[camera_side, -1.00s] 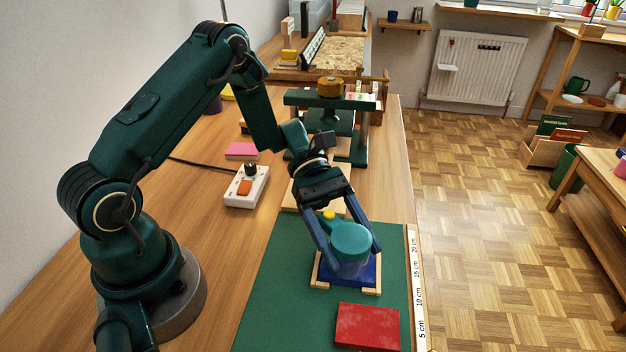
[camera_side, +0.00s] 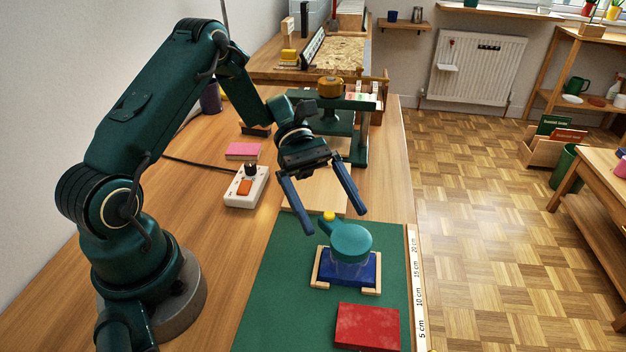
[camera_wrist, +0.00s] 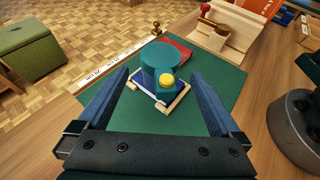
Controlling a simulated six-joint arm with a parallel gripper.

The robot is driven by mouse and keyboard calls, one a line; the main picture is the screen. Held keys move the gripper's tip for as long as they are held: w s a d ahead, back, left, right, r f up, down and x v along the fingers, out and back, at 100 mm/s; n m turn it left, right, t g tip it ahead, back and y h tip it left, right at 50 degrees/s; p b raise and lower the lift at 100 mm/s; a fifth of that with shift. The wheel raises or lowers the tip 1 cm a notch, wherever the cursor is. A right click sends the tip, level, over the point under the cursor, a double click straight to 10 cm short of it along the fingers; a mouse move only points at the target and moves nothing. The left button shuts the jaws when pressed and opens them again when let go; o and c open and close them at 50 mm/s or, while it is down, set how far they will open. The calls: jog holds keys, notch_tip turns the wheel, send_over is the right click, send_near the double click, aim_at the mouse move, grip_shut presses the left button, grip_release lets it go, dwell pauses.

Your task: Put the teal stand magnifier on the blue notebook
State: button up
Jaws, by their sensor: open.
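The teal stand magnifier (camera_side: 351,240) stands on the blue notebook (camera_side: 366,272), its round teal top uppermost and a yellow knob at its back left. The notebook lies within a light wooden frame on the green mat. Both also show in the wrist view, the magnifier (camera_wrist: 158,58) over the notebook (camera_wrist: 148,82). My gripper (camera_side: 336,223) is open and empty, above and behind the magnifier and apart from it. In the wrist view its two blue fingers (camera_wrist: 163,72) are spread wide on either side. The magnifier hides much of the notebook.
A red book (camera_side: 367,326) lies on the green mat (camera_side: 275,290) in front of the notebook. A ruler strip (camera_side: 416,285) runs along the right table edge. A white switch box (camera_side: 246,187) and a pink pad (camera_side: 243,151) lie left. A green press (camera_side: 345,125) stands behind.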

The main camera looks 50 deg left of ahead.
jog(key=s+v, duration=0.1)
jog(key=v, duration=0.4)
jog(key=s+d+r+m+t+y, duration=0.2)
jog(key=s+r+m+t+y, duration=0.5)
jog(key=s+m+y, duration=0.4)
jog(key=m+y, duration=0.2)
jog(key=m, duration=0.3)
jog(key=shift+s+d+r+t, duration=0.2)
jog(key=shift+r+t, duration=0.1)
jog(key=shift+r, duration=0.1)
